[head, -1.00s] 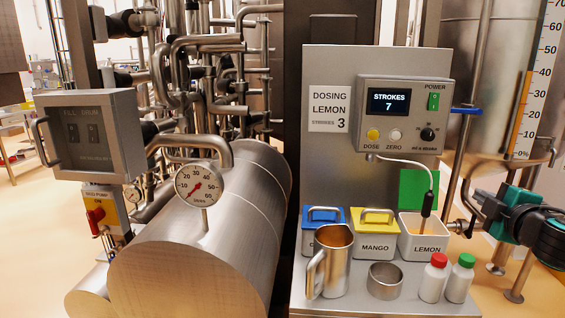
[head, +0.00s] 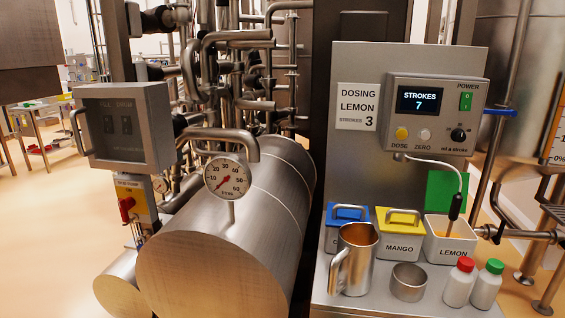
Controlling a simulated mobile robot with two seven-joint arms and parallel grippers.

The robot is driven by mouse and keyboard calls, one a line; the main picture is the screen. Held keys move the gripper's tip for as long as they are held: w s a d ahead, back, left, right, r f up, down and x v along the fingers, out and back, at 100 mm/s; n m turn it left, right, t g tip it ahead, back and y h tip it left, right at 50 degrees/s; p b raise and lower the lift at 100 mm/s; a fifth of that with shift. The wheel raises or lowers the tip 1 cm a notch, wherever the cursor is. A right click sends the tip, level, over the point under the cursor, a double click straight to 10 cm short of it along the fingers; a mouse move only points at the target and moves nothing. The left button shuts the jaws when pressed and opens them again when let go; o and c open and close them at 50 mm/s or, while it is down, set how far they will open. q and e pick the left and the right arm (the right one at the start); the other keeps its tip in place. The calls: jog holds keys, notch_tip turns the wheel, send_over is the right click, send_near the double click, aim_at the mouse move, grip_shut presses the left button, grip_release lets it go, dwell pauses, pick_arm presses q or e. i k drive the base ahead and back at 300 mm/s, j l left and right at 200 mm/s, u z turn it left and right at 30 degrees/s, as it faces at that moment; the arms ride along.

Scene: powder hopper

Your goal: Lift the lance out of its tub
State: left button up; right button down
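The lance (head: 455,207) is a dark rod with a white hose at its top. It stands slightly tilted in the open white LEMON tub (head: 452,253), its lower end down in orange powder or liquid. The hose runs up to the dosing unit (head: 433,115), whose display reads STROKES 7. Neither of my grippers is in the head view now.
A blue-lidded tub (head: 345,214) and the yellow-lidded MANGO tub (head: 400,247) stand left of the LEMON tub. A steel jug (head: 355,260), a steel cup (head: 408,282), a red-capped bottle (head: 460,283) and a green-capped bottle (head: 487,285) stand in front. A large steel drum (head: 215,260) is at left.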

aim_at(457, 201)
jog(key=z, duration=1.25)
jog(key=i+l, duration=0.55)
jog(key=l, duration=0.25)
jog(key=i+l, duration=0.2)
jog(key=l+u, duration=0.1)
jog(key=u, duration=0.35)
jog(key=l+u, duration=0.15)
jog(key=u, duration=0.25)
jog(key=l+u, duration=0.15)
jog(key=u, duration=0.3)
jog(key=i, duration=0.05)
